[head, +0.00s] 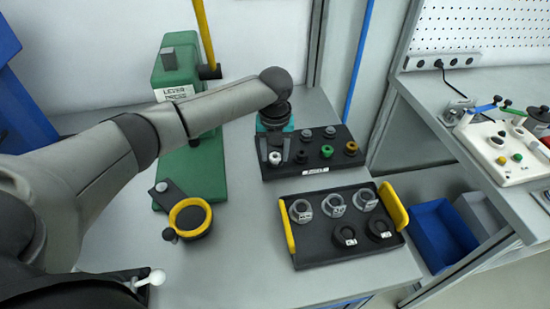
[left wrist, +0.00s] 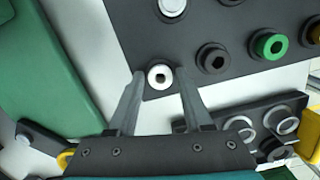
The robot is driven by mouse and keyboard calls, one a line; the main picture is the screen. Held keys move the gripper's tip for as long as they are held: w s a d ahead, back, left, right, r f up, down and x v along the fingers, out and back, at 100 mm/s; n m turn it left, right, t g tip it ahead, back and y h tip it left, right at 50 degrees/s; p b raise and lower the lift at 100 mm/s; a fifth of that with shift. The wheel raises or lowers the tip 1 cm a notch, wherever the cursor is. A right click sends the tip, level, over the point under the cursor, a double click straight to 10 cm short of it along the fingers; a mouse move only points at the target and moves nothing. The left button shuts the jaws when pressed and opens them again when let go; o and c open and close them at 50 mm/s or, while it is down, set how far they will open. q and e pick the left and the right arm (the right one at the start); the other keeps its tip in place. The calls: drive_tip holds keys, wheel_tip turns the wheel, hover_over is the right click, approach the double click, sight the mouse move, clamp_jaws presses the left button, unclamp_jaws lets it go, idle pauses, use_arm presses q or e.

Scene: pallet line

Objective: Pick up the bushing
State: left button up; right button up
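A pale bushing (head: 275,158) with a dark hole stands at the near left corner of a black rack (head: 318,171). In the left wrist view the bushing (left wrist: 160,76) lies between the fingertips. My left gripper (head: 274,148) reaches down over it. The left gripper (left wrist: 160,84) is open, one finger on each side of the bushing, with gaps that show between them. Whether the fingers are low enough to surround it is hard to tell. Other bushings, such as a green one (head: 327,151) and a brass one (head: 351,147), sit in the rack. My right gripper is not in view.
A green lever press (head: 186,150) stands left of the rack. A yellow-ringed fixture (head: 190,217) sits before it. A black tray (head: 320,253) with yellow handles and several rings lies in front of the rack. The front middle of the table is clear.

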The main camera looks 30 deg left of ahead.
use_arm(q)
clamp_jaws()
idle(0.3)
